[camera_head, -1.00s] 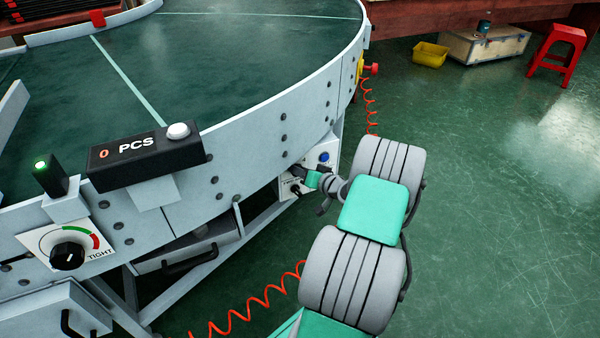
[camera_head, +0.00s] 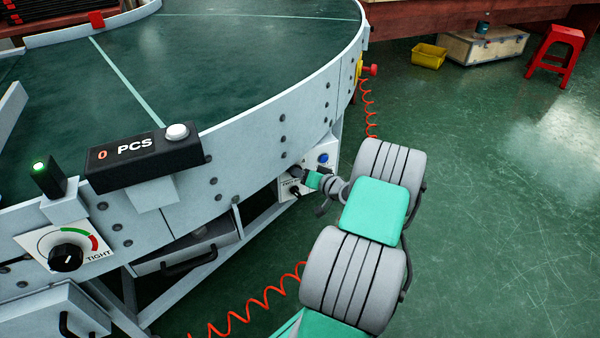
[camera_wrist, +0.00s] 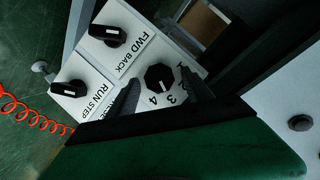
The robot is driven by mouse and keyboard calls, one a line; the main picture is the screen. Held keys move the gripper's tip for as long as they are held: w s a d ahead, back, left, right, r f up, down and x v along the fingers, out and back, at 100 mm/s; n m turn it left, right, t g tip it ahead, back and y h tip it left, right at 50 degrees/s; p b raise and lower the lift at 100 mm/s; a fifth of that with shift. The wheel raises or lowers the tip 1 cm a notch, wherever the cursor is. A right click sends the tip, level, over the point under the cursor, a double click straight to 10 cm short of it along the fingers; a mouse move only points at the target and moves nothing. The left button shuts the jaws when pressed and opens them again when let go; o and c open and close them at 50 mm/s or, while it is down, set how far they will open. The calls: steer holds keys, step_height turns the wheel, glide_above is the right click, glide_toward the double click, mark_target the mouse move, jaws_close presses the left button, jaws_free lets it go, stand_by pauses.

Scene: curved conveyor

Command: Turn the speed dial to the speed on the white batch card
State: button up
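The speed dial (camera_wrist: 160,77) is a black faceted knob on a white panel in the wrist view. The numbers 4 and 3 show beside it, with other marks partly hidden. A pale pointer line is on the knob, but its exact setting is unclear. My gripper (camera_wrist: 161,82) is open, with one dark finger on each side of the dial; I cannot tell whether they touch it. In the head view my gripper (camera_head: 302,174) is at the control panel under the conveyor's outer rim, covering the dial. I cannot make out a white batch card in either view.
Beside the dial are a FWD/BACK switch (camera_wrist: 122,37) and a RUN/STEP switch (camera_wrist: 70,89). The head view shows a blue button (camera_head: 323,158), a TIGHT knob (camera_head: 66,257), a PCS counter (camera_head: 145,158) and a red stop button (camera_head: 371,70).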

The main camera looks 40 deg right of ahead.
steer(key=p+v, duration=0.2)
steer(key=v, duration=0.5)
steer(key=shift+s+p, duration=0.35)
steer(key=shift+r, duration=0.1)
